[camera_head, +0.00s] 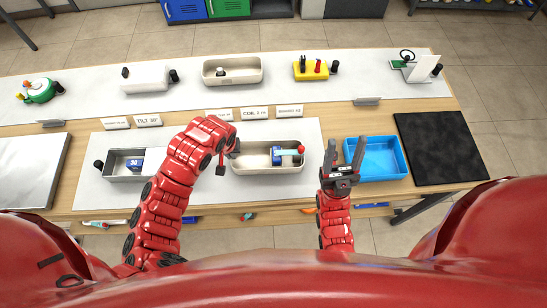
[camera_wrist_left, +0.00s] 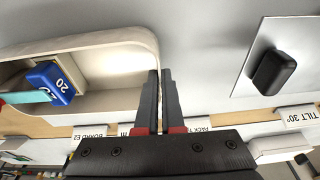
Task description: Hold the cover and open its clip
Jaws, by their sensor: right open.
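No part is plainly marked as a cover or a clip. A beige open tray (camera_head: 262,168) stands on the near white mat and also shows in the left wrist view (camera_wrist_left: 107,42). In it lies a blue block (camera_head: 279,155) marked 20, also in the left wrist view (camera_wrist_left: 50,84), with a teal bar ending in a red tip (camera_head: 301,149). My left gripper (camera_head: 236,150) is at the tray's left end. Its fingers (camera_wrist_left: 161,72) are close together, seemingly with the end wall between them. My right gripper (camera_head: 345,143) is open and empty, between the beige and blue trays.
A blue tray (camera_head: 390,176) and a black mat (camera_head: 440,147) are on the right. A grey tray (camera_head: 120,177) with a blue block marked 30 is on the left. Label cards (camera_head: 254,113) stand behind. A far shelf (camera_head: 280,92) holds several fixtures.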

